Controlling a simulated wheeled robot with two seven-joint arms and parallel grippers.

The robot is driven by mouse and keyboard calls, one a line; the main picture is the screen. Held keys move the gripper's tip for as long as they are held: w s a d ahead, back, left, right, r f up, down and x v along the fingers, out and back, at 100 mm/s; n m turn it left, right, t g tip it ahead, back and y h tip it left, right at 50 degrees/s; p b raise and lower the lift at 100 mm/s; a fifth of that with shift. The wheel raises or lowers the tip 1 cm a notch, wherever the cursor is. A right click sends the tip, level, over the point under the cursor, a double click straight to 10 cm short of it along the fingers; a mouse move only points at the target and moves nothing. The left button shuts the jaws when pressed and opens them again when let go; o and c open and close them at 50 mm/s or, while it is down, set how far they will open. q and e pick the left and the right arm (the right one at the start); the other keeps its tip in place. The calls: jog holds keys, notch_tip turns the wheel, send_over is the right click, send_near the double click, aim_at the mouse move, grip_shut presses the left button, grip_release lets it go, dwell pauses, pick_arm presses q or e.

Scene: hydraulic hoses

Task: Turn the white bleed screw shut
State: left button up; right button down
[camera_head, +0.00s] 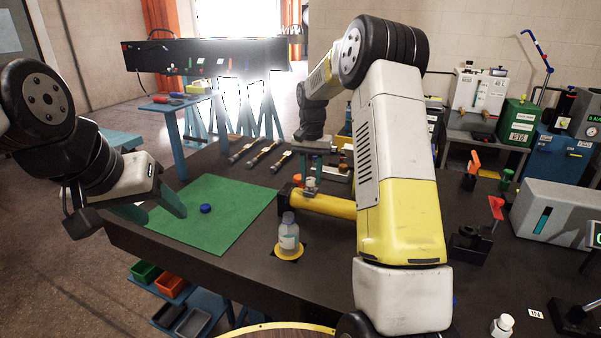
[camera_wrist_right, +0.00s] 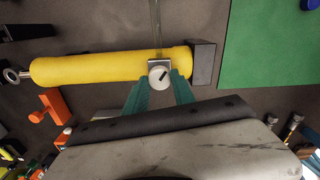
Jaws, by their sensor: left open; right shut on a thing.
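The white bleed screw (camera_wrist_right: 159,76) sits on a small block near the end of the yellow cylinder (camera_wrist_right: 100,68), with a dark slot across its round head. My right gripper (camera_wrist_right: 160,88) has its teal fingers shut on the screw from either side. In the head view the yellow cylinder (camera_head: 330,205) lies on the dark table, and my right gripper (camera_head: 310,172) points down over its left part. The screw is small and partly hidden there. My left gripper (camera_head: 155,208) is open and empty at the left edge of the green mat (camera_head: 225,220).
A blue cap (camera_head: 206,208) lies on the mat. A clear bottle (camera_head: 288,236) stands on a yellow ring before the cylinder. Several tools (camera_head: 262,155) lie behind the mat. A grey box (camera_head: 560,215) and a white bottle (camera_head: 502,325) are at the right.

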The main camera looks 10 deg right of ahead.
aim_at(311, 179)
jog(key=n, duration=0.7)
jog(key=shift+r, duration=0.1)
dwell(0.5)
jog(key=c, duration=1.1)
grip_release()
jog(key=shift+o, duration=0.2)
jog(key=shift+r, duration=3.85)
jog(key=shift+r, duration=0.1)
